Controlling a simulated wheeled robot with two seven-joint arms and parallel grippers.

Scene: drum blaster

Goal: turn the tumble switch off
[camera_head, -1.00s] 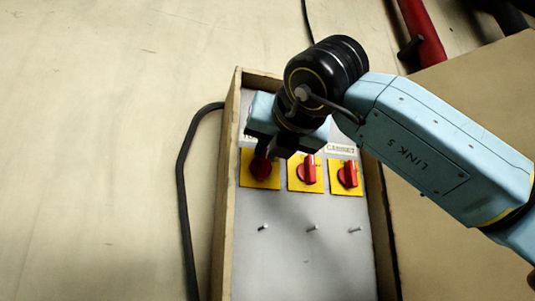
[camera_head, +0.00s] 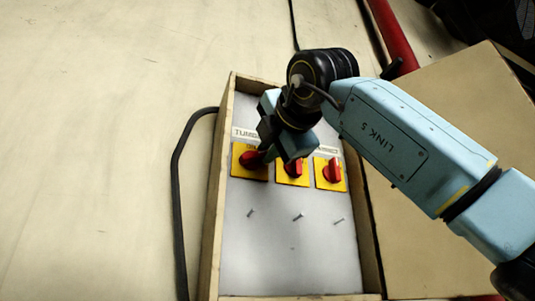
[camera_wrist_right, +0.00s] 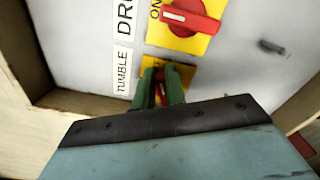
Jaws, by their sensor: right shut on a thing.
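The tumble switch (camera_head: 250,160) is the leftmost of three red knobs on yellow plates, under a label reading TUMBL in the head view. My right gripper (camera_head: 264,154) reaches down to it from above, its wrist covering part of the plate. In the right wrist view, its two green fingers (camera_wrist_right: 161,85) are shut on the red knob of the tumble switch (camera_wrist_right: 161,92), beside the TUMBLE label (camera_wrist_right: 122,70). The fingers hide most of this knob, so I cannot tell its exact angle. My left gripper is not in view.
The middle switch (camera_head: 292,169) and the cabinet switch (camera_head: 332,172) sit close to the right. Small metal toggles (camera_head: 298,217) stand below. A raised wooden frame (camera_head: 213,220) borders the panel, and a black cable (camera_head: 175,190) runs along its left.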

